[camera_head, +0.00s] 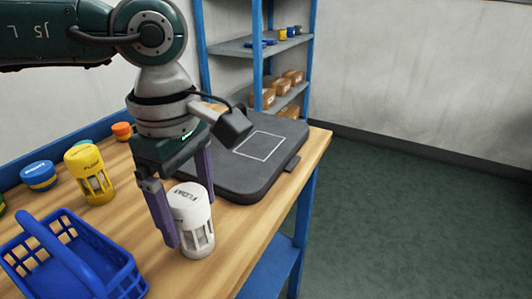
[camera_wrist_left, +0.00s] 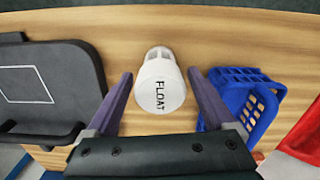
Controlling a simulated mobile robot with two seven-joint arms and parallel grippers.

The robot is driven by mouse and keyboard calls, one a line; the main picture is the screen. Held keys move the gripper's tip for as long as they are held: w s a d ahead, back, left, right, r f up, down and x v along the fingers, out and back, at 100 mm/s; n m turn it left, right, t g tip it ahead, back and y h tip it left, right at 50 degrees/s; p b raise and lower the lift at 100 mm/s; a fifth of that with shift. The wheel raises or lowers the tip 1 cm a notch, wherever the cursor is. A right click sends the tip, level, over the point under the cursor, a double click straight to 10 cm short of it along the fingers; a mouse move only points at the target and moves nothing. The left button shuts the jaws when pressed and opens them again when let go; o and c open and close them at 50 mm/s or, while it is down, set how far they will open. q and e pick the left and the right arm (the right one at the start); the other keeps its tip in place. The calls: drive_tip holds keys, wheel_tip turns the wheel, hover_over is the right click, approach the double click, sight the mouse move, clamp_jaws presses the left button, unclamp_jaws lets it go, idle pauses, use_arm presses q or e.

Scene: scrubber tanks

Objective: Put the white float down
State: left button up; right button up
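The white float (camera_head: 192,215), a capped cylinder with "FLOAT" on its top and a slotted lower part, stands upright on the wooden table (camera_head: 240,232) near its front edge. It also shows in the left wrist view (camera_wrist_left: 160,85). My left gripper (camera_head: 184,205) is above the table with its two purple fingers on either side of the float. In the left wrist view the gripper (camera_wrist_left: 160,88) is open, with a narrow gap between the float and each finger. My right gripper is not in view.
A dark grey pad (camera_head: 240,172) with a white square outline lies behind the float. A blue basket (camera_head: 118,276) stands at front left. A yellow float (camera_head: 92,178), a blue-capped jar (camera_head: 39,176) and an orange-capped jar (camera_head: 122,130) are further left. Shelves (camera_head: 262,45) stand behind.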

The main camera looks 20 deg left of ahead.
use_arm(q)
drive_tip(key=shift+o, duration=0.2)
wheel_tip(320, 180, up, 12)
drive_tip(key=shift+r, duration=0.15)
idle(0.4)
